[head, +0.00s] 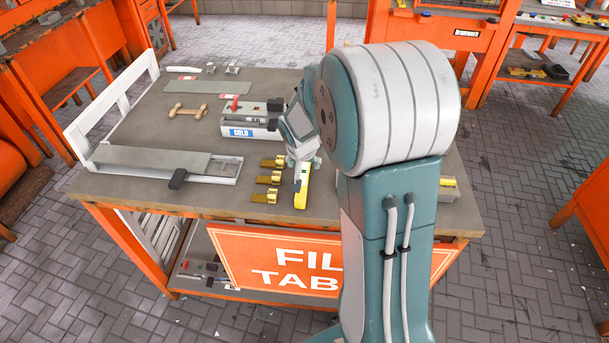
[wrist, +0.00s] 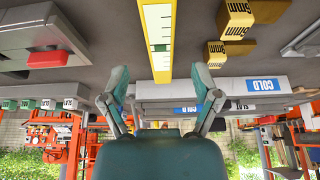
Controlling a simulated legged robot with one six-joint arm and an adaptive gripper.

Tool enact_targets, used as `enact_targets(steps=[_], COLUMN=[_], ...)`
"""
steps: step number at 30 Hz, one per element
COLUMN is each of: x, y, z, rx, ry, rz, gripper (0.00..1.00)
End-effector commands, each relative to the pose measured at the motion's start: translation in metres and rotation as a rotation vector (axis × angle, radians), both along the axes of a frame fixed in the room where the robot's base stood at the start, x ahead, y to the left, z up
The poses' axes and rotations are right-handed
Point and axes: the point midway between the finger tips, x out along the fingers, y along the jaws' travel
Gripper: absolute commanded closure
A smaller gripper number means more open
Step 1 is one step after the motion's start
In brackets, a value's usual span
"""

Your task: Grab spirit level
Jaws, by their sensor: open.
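A long yellow bar, which looks like the spirit level (head: 302,192), lies on the grey tabletop near the table's front edge. In the wrist view, the yellow bar (wrist: 158,65) has a pale strip with dark marks and a green line. My gripper (wrist: 160,82) is open, and the bar's end shows between its two spread fingers, touching neither in the picture. In the head view, my gripper (head: 303,160) is over the far end of the bar, and my arm hides part of the table. Whether the fingers reach down beside the bar I cannot tell.
A grey plate on a rail (head: 150,160) lies at left, with a wooden-handled tool (head: 188,110) farther back. Bare tabletop lies left of the blocks.

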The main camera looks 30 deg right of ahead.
Motion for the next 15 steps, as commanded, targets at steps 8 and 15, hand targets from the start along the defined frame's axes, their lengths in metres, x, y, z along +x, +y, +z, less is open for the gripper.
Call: enact_targets(steps=[8, 15], x=[0.01, 0.014], y=[-0.007, -0.01], z=[-0.037, -0.048], rx=[-0.001, -0.001], ry=[0.004, -0.001], rz=[0.002, 0.001], gripper=[0.2, 0.2])
